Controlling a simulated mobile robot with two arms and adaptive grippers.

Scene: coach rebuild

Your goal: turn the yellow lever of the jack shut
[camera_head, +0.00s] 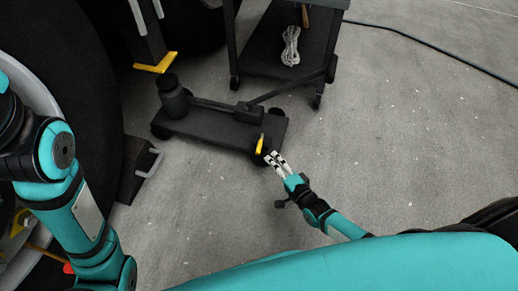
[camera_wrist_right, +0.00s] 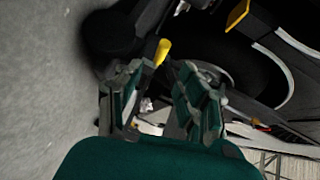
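The jack (camera_head: 215,128) is a low black trolley on wheels, standing on the grey floor in the head view. Its yellow lever (camera_head: 260,144) stands up at the near right end of the jack. In the right wrist view the lever (camera_wrist_right: 162,52) shows just beyond the fingers, roughly between them. My right gripper (camera_head: 272,160) is right at the lever on its near side, with its fingers apart; in the wrist view the gripper (camera_wrist_right: 160,85) is also open. I cannot tell whether a finger touches the lever. My left arm shows at the left, but its gripper is out of view.
A large wheel (camera_head: 65,90) stands at the left, with a wheel chock (camera_head: 138,172) beside it. A dark cart (camera_head: 262,47) with a coiled white rope (camera_head: 291,46) stands behind the jack. A cable (camera_head: 430,47) lies at the upper right. The floor right of the jack is clear.

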